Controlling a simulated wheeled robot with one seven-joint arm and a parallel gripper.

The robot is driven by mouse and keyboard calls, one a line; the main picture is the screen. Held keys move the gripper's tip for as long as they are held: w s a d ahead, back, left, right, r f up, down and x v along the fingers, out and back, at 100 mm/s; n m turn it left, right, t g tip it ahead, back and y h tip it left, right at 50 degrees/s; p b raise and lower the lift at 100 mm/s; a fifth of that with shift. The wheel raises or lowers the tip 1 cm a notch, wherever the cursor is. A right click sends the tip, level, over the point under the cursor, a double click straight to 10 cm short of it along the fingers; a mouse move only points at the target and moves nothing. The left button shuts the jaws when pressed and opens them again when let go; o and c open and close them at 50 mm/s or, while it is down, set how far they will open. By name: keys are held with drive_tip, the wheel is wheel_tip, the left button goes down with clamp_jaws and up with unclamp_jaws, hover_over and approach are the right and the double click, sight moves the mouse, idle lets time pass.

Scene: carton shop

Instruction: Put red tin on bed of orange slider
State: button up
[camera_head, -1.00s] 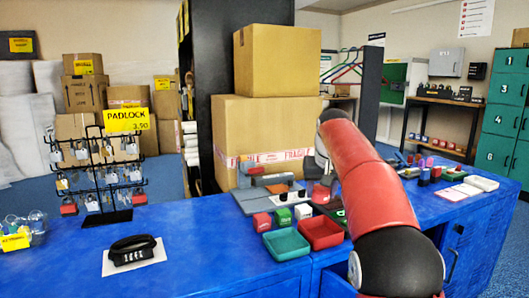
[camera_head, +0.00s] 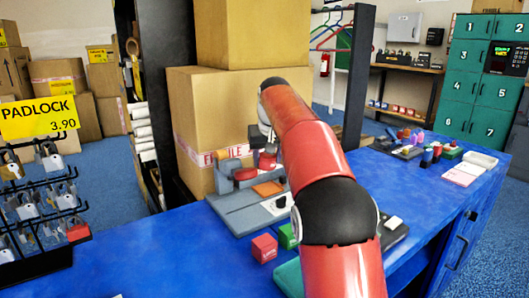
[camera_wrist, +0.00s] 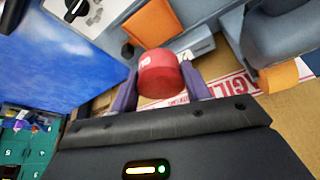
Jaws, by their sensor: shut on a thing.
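The red tin (camera_wrist: 158,75) is a short round can held between my gripper's two fingers (camera_wrist: 160,86) in the wrist view. In the head view the tin (camera_head: 267,160) shows small below my wrist, partly hidden by my arm. The orange plate (camera_head: 268,188), apparently the slider's bed, lies on a grey machine (camera_head: 238,212).
A red round part (camera_head: 245,174) sits on the machine left of the plate. Large cartons (camera_head: 200,110) stand close behind. A white panel with a black knob (camera_wrist: 76,10) is beside the plate. Red (camera_head: 264,248) and green (camera_head: 288,236) blocks stand in front. The blue counter (camera_head: 170,245) is clear at left.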

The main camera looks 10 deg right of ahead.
drive_tip(key=b, duration=0.2)
hover_over(267, 187)
drive_tip(key=f, duration=0.4)
drive_tip(key=shift+s+f, duration=0.2)
drive_tip(key=shift+s, duration=0.2)
drive_tip(key=shift+f+b, duration=0.65)
drive_tip(key=shift+f+b, duration=0.5)
drive_tip(key=shift+f, duration=0.35)
